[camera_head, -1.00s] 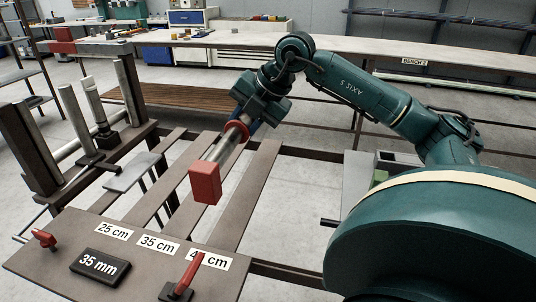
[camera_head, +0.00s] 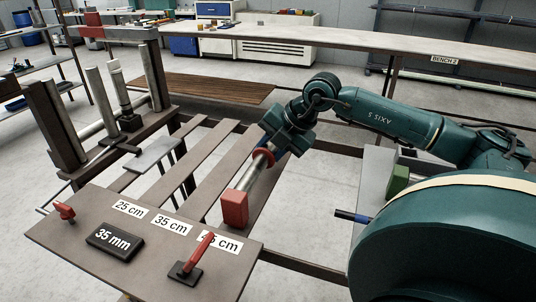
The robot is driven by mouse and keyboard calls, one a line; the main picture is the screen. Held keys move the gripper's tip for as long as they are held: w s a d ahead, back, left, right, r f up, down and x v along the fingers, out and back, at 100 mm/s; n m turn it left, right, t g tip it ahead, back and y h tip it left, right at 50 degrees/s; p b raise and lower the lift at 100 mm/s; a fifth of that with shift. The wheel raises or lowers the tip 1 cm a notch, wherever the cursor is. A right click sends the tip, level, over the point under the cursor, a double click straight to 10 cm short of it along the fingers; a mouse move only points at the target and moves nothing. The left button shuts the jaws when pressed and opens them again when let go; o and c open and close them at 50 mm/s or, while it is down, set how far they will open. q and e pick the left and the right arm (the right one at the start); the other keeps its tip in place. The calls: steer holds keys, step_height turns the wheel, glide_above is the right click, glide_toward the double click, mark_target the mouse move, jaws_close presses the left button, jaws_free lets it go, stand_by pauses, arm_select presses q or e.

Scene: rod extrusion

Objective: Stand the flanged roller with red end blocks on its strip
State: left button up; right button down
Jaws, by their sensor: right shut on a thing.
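The flanged roller is a grey metal bar (camera_head: 246,179) with a red end block (camera_head: 235,208) at its lower end and a red flange (camera_head: 264,156) near my jaws. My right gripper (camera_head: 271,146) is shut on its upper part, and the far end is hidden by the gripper. The roller leans, lower block toward the labelled plate. The block appears over the right-hand strip (camera_head: 262,195), near the third label (camera_head: 222,243), which a red lever partly covers. I cannot tell whether the block touches the strip. My left gripper is not in view.
The plate (camera_head: 150,263) carries labels "25 cm" (camera_head: 130,208) and "35 cm" (camera_head: 172,224), a black "35 mm" block (camera_head: 115,240) and red levers (camera_head: 194,256). Upright metal rollers (camera_head: 101,105) stand at left. Gaps separate the strips.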

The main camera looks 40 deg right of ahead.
steer(key=shift+f, duration=0.2)
steer(key=shift+f, duration=0.1)
steer(key=c, duration=1.1)
jaws_free()
steer(key=shift+f, duration=0.15)
steer(key=shift+r, duration=0.2)
